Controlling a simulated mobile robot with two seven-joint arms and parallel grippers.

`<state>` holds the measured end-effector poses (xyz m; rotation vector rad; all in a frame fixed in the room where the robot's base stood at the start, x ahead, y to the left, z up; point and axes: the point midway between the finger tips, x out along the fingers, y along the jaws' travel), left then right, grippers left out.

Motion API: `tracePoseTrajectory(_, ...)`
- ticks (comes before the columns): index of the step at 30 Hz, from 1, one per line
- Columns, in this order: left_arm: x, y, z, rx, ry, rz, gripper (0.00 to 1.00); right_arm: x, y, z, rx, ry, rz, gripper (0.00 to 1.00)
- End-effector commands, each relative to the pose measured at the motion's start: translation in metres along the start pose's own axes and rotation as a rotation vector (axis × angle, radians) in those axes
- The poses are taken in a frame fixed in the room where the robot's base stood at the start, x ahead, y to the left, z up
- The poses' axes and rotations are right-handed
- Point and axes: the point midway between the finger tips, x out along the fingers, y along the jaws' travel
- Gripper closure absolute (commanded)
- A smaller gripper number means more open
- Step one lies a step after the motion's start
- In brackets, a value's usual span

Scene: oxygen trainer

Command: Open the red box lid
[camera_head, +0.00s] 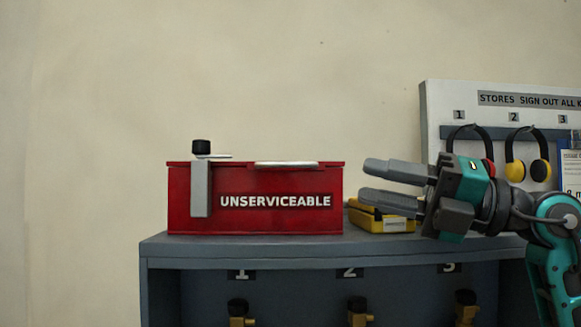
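The red box (256,215) marked "UNSERVICEABLE" stands on top of the grey-blue cabinet. Its red lid (225,162) looks shut, lying flat along the top edge. A pale handle-like strip (286,164) sits on the lid's front edge. A grey upright bar (200,188) runs down the front left of the box, with a black knob (201,146) above it. My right gripper (364,181) is just right of the box, level with its upper half. Its two fingers point left, are apart, and hold nothing visible. My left gripper is out of view.
A yellow case (385,222) lies right of the box, partly behind my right gripper. The cabinet (160,252) has numbered bays with brass fittings below. A stores board (434,120) with headsets stands behind on the right. The space above and left of the box is clear.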

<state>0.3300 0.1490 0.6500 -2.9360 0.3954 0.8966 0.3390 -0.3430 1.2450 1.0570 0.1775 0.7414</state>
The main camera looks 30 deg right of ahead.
Motion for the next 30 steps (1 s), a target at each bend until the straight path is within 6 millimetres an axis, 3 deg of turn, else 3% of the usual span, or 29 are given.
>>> tracePoseTrajectory(18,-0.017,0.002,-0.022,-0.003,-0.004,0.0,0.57,0.092,0.003,0.001,-0.001,0.002,0.002,0.65)
tracePoseTrajectory(30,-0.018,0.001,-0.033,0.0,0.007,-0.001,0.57,0.115,0.0,0.0,0.001,0.001,0.001,0.65)
